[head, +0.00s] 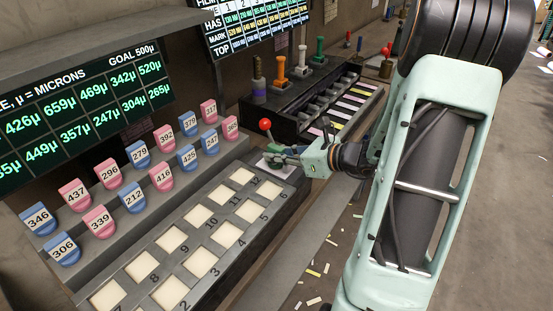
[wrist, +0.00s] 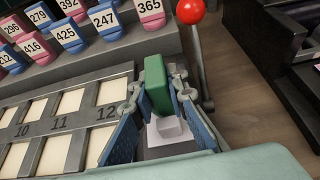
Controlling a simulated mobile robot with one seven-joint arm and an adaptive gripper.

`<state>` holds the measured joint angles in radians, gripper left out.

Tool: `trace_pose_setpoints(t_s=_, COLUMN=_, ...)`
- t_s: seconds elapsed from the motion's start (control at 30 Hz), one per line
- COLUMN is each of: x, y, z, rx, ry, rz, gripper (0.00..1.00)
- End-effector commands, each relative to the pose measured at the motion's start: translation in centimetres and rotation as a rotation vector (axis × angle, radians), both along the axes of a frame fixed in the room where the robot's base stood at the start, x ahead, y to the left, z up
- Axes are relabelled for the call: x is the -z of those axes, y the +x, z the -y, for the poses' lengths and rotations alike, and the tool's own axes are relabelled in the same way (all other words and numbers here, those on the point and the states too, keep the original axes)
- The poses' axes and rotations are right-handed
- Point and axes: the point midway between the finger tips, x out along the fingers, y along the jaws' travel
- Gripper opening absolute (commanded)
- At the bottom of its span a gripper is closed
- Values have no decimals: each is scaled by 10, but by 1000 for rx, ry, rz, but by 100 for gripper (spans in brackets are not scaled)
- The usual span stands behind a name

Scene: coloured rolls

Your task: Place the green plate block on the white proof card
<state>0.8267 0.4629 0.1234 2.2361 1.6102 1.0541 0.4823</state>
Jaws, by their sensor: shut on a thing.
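The green plate block (wrist: 157,80) is held upright between the two fingers of my gripper (wrist: 160,88) in the wrist view. The white proof card (wrist: 158,139) lies below it, partly hidden by the block and fingers, with a pale grey square shape on it. In the head view my gripper (head: 290,155) is over the card (head: 263,163) at the far end of the numbered tray. The block shows there as a small green patch (head: 273,148). I cannot tell whether the block touches the card.
A red-knobbed lever (wrist: 190,12) stands close beside my gripper. The numbered tray (head: 205,235) has pale empty-looking cells. Pink and blue numbered tags (head: 103,222) line the ledge behind. A dark rack (head: 290,120) with coloured handles stands beyond. Paper scraps litter the floor.

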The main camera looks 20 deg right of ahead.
Motion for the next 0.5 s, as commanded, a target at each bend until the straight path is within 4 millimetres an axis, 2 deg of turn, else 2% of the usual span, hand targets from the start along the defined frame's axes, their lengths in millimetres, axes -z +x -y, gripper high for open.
trace_pose_setpoints(t_s=0.37, x=5, y=0, z=0, rx=0, ry=0, rz=0, gripper=0)
trace_pose_setpoints(t_s=0.4, x=4, y=0, z=0, rx=0, ry=0, rz=0, gripper=16)
trace_pose_setpoints(t_s=0.5, x=3, y=0, z=0, rx=0, ry=0, rz=0, gripper=27)
